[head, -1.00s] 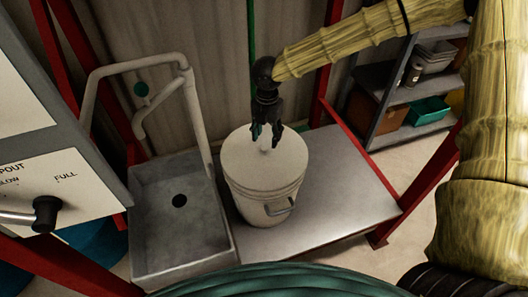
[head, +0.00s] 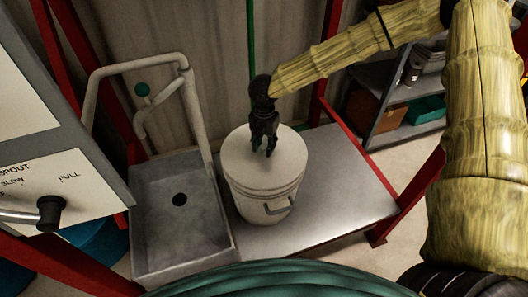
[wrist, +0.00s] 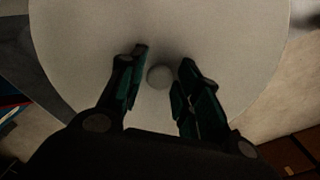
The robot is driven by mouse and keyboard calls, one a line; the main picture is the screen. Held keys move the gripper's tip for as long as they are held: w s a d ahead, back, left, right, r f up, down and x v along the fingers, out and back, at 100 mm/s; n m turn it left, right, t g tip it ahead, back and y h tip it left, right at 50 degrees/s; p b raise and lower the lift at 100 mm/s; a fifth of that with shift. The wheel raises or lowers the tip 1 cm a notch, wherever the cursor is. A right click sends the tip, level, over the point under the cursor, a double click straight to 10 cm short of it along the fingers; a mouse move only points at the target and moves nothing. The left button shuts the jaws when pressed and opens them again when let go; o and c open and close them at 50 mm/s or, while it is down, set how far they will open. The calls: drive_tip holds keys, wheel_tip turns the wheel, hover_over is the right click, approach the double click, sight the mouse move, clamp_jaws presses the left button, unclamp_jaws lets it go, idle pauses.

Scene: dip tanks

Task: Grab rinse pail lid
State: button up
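The rinse pail lid (head: 285,165) is a round, off-white disc on top of the white pail (head: 262,208), which stands on the metal bench beside the sink. In the wrist view the lid (wrist: 215,40) fills most of the picture. Its small round knob (wrist: 159,76) lies between my two fingertips, with a gap on each side. My gripper (head: 264,150) points down over the lid in the head view and hides the knob there. In the wrist view my gripper (wrist: 162,75) is open, with its fingers on either side of the knob.
A grey sink (head: 182,240) with a bent pipe tap (head: 185,75) stands left of the pail. A red post (head: 325,60) rises behind. The metal bench (head: 340,190) is clear right of the pail. A shelf (head: 395,120) with bins stands at the back right.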

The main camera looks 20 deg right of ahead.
clamp_jaws()
drive_tip(key=shift+r, duration=0.1)
